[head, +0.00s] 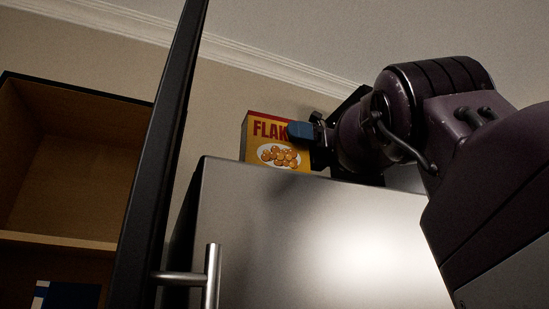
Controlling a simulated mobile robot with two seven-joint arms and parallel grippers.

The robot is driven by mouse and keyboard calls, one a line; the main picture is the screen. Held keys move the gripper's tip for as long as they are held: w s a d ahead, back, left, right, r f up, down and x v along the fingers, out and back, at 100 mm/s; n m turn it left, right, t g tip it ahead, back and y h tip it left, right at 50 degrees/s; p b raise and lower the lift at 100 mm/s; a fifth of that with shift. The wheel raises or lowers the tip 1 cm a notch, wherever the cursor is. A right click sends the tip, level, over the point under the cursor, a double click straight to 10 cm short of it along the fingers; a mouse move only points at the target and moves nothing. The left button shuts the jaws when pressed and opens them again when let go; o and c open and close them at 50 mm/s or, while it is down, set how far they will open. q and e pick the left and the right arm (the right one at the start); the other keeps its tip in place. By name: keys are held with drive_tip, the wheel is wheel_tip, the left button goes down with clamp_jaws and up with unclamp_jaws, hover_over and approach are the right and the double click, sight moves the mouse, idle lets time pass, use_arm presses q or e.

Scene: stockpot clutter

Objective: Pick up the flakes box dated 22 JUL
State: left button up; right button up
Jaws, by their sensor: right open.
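A yellow flakes box (258,150) with a red top edge and red lettering stands upright on top of the steel fridge (300,220). Its front shows a picture of round flakes. No date is readable on it. My right gripper (303,132) is at the right side of the box, and a blue fingertip covers part of the lettering. The gripper is open; whether it touches the box cannot be told. My left gripper is not in view.
The fridge has a bar handle (212,275) at lower left. A dark upright edge (155,150) crosses the view on the left. An open wooden shelf unit (70,165) stands behind it, with a blue and white item (65,296) low down.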

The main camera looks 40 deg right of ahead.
drive_tip(key=shift+c, duration=0.4)
drive_tip(key=c, duration=1.1)
drive_tip(key=shift+c, duration=0.2)
